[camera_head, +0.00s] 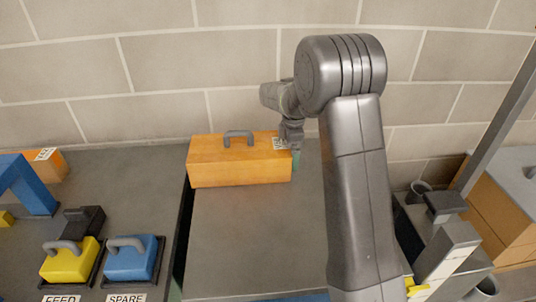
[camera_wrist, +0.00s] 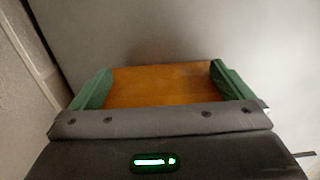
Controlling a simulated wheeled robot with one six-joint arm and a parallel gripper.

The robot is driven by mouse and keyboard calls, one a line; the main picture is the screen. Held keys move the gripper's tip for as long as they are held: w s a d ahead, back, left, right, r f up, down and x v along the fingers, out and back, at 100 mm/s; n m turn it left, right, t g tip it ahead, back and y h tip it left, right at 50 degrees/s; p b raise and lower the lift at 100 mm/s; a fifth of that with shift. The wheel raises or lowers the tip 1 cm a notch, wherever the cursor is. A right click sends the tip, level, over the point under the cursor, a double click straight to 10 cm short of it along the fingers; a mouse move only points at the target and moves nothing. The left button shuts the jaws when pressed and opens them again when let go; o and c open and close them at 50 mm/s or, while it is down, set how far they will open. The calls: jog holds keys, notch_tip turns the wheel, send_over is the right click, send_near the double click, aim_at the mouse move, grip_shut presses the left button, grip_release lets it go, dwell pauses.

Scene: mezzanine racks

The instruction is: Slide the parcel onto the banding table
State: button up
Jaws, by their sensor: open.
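The parcel is an orange-brown box (camera_head: 240,171) with a grey handle on top and a small white label at its right end. It lies upright near the wall on a grey tabletop (camera_head: 235,235), its left end at the dark gap beside a second grey surface. No sign marks which surface is the banding table. My gripper (camera_head: 296,157) is at the parcel's right end, partly hidden by my arm. In the wrist view my gripper (camera_wrist: 160,82) is open, green fingers apart, with the parcel's orange surface (camera_wrist: 160,86) between them. I cannot tell whether they touch it.
On the left surface (camera_head: 110,175) stand a yellow block (camera_head: 70,265) by a FEED sign, a blue block (camera_head: 130,262) by a SPARE sign, a black block (camera_head: 84,220) and a blue frame (camera_head: 30,185). A block wall (camera_head: 160,65) closes the back. The middle tabletop's front is clear.

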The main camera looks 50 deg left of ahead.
aim_at(266, 152)
jog(key=shift+s+a+p, duration=0.25)
jog(key=shift+s+a, duration=0.65)
jog(key=shift+s, duration=0.2)
jog(key=shift+s+a+p, duration=0.25)
jog(key=shift+s+a, duration=0.65)
jog(key=shift+s, duration=0.25)
jog(key=shift+s+a+p, duration=0.25)
jog(key=shift+s+a, duration=0.65)
jog(key=shift+s, duration=0.2)
jog(key=shift+s+a+p, duration=0.3)
jog(key=shift+s+a, duration=0.5)
jog(key=shift+s, duration=0.2)
jog(key=shift+w+d, duration=0.95)
jog(key=shift+w, duration=0.25)
notch_tip(266, 152, up, 13)
jog(key=p, duration=0.9)
jog(key=shift+r+p, duration=0.1)
jog(key=shift+p, duration=0.25)
